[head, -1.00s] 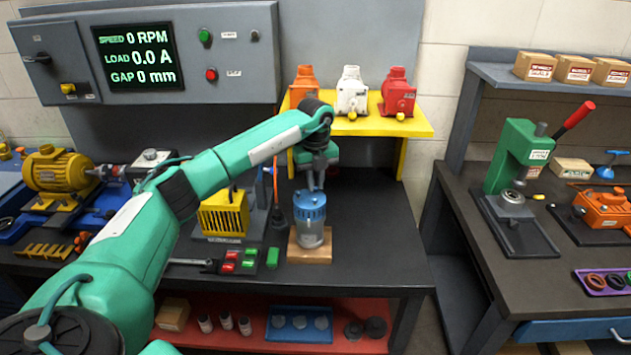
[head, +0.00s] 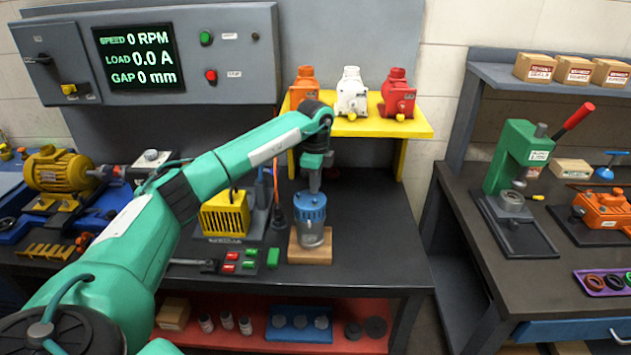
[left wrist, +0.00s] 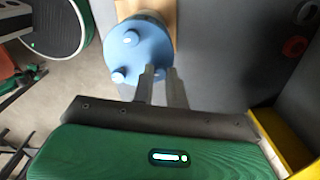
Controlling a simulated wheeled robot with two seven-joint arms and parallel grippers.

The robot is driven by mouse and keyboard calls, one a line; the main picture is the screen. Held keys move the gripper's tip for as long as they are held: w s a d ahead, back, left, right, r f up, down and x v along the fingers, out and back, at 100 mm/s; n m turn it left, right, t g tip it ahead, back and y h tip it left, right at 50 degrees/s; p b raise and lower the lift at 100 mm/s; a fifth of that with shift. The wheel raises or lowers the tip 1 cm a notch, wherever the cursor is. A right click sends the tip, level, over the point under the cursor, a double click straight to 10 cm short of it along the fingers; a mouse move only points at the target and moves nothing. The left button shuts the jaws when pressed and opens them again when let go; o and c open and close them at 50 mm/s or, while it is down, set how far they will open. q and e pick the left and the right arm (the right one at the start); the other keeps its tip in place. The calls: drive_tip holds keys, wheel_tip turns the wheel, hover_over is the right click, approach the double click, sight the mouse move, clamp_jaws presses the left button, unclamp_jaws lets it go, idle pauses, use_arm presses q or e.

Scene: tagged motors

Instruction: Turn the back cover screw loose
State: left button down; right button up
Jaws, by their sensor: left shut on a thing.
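A motor with a blue back cover (head: 310,208) and a grey body (head: 312,237) stands upright on a wooden block (head: 308,256) on the dark bench. My left gripper (head: 314,189) points down onto the top of the blue cover. My right gripper is not in view.
A yellow shelf (head: 370,127) behind holds orange, white and red motors. A yellow caged unit (head: 225,215) and red and green blocks (head: 240,262) lie left of the wooden block. The bench to its right is clear.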

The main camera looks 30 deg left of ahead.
use_arm(q)
drive_tip(key=shift+s+f+n, duration=0.1)
drive_tip(key=shift+f+n, duration=0.1)
drive_tip(key=shift+n, duration=0.65)
drive_tip(key=shift+s+f+n, duration=0.1)
drive_tip(key=shift+f+n, duration=0.05)
drive_tip(key=shift+n, duration=0.7)
drive_tip(key=c, duration=1.4)
unclamp_jaws()
drive_tip(key=shift+w, duration=0.1)
drive_tip(key=shift+r, duration=0.1)
drive_tip(key=shift+w+r+n, duration=0.1)
drive_tip(key=shift+r+n, duration=0.2)
drive_tip(key=shift+r, duration=0.35)
drive_tip(key=shift+r+b, duration=1.45)
drive_tip(key=shift+r, duration=4.8)
